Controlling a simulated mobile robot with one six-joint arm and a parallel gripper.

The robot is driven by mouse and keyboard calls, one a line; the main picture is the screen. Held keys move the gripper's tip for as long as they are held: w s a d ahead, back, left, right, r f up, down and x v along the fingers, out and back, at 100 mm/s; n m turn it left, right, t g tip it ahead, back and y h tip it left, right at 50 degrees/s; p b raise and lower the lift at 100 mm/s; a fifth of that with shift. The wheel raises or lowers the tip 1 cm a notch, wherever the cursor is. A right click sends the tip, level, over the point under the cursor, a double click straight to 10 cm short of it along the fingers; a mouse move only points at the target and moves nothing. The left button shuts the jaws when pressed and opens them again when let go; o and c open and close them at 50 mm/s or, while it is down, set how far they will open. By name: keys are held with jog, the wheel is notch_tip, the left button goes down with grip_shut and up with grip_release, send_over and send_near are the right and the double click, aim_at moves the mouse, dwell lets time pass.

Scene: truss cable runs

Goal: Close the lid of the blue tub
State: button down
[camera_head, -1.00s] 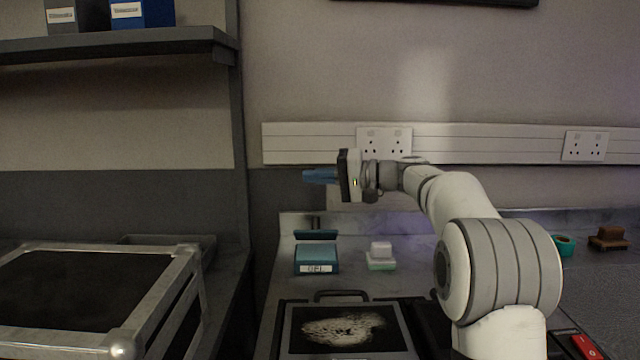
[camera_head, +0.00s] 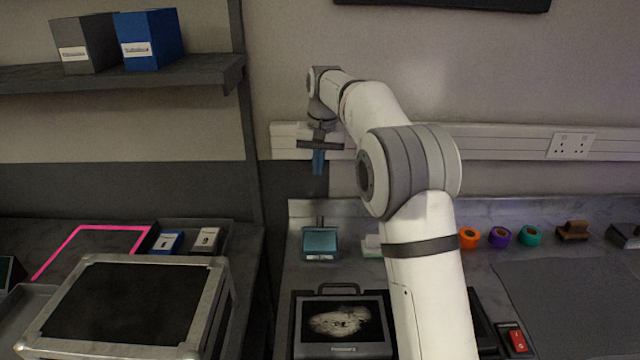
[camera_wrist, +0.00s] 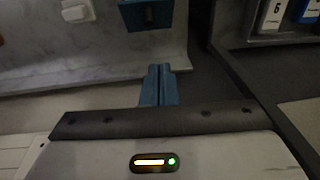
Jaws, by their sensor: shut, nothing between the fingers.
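The blue tub (camera_head: 320,241) sits on the counter near the wall, small in the head view. A teal panel with a dark border shows on it, and I cannot tell surely how far its lid is open. Part of it shows at the top edge of the wrist view (camera_wrist: 133,16), with a dark upright piece against it. My gripper (camera_head: 318,172) points down, above the tub and apart from it, near the wall. Its blue fingers (camera_wrist: 160,72) are together and empty.
A pale block (camera_head: 372,245) stands right of the tub, partly behind my arm. A dark case (camera_head: 343,345) with a handle lies in front. A wall trunking rail (camera_head: 290,141) runs behind my gripper. A shelf (camera_head: 120,74) and a metal-framed box (camera_head: 130,305) are at left.

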jog(key=r+h, duration=0.1)
jog(key=p, duration=0.2)
send_over(320, 223)
jog(key=w, duration=0.3)
jog(key=f, duration=1.2)
jog(key=shift+s, duration=0.2)
jog(key=shift+s+f, duration=0.2)
jog(key=shift+f, duration=0.2)
